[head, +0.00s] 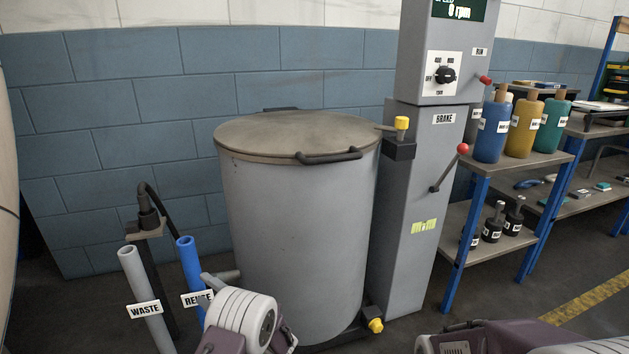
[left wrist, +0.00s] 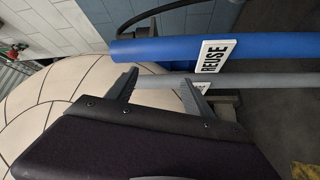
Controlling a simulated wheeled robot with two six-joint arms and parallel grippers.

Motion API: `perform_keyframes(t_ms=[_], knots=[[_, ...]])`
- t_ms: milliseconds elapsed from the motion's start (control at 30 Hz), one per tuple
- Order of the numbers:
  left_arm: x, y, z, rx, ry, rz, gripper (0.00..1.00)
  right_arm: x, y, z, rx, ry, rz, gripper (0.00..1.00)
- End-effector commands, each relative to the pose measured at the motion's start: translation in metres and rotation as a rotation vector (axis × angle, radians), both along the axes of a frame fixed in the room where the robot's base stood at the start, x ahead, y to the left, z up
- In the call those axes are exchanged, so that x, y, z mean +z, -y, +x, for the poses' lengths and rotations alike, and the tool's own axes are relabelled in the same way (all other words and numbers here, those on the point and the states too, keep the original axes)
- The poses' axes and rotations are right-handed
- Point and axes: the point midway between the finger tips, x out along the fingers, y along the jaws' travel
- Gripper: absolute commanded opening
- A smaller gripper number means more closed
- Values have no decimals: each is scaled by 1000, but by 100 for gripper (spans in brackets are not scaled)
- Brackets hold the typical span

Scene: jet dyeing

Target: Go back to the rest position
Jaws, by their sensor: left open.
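My left arm comes in at the bottom of the head view, in front of the grey vessel (head: 295,215). My left gripper shows in the left wrist view (left wrist: 160,92), with its two grey fingers apart and nothing held between them. The blue REUSE pipe (left wrist: 240,46) and a grey pipe (left wrist: 255,80) pass behind the fingertips in that view. Parts of my right arm show at the bottom right of the head view; I make out no right gripper fingers.
The vessel's lid (head: 295,132) is down. Beside it stand the WASTE pipe (head: 145,290), blue REUSE pipe (head: 187,260) and control column (head: 415,200) with a red-knobbed brake lever (head: 450,167). A blue-framed shelf (head: 480,210) holds several bottles. Floor with a yellow line (head: 590,298) lies right.

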Motion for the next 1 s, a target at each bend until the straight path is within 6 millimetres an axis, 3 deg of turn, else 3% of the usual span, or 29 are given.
perform_keyframes(t_ms=[33,100,167,233,300,400,500,600,633,733,867,900,1000], knots=[[49,-28,-21,105,77,-109,60,25,0,0,0,0,0,36],[84,-62,-66,281,223,-312,60,43,0,0,0,0,0,36],[101,-80,-113,446,388,-505,60,57,0,0,0,0,0,36],[107,-83,-168,655,621,-732,60,71,0,0,0,0,0,36],[103,-68,-217,884,897,-939,60,82,0,0,0,0,0,36],[86,-25,-265,1239,1327,-1155,60,92,0,0,0,0,0,36],[68,25,-287,1595,1740,-1224,60,94,0,0,0,0,0,36],[49,66,-294,1922,2098,-1133,60,90,0,0,0,0,0,36],[44,76,-296,-1981,-2166,1052,60,90,0,0,0,0,0,36],[35,99,-289,-1817,-2029,655,60,90,0,0,0,0,0,36],[36,107,-266,-1593,-1883,323,60,91,0,0,0,0,0,36],[59,107,-266,-1577,-1879,290,60,113,0,0,0,-2,0,36],[97,107,-266,-1582,-1882,298,60,151,0,0,0,1,0,36]])
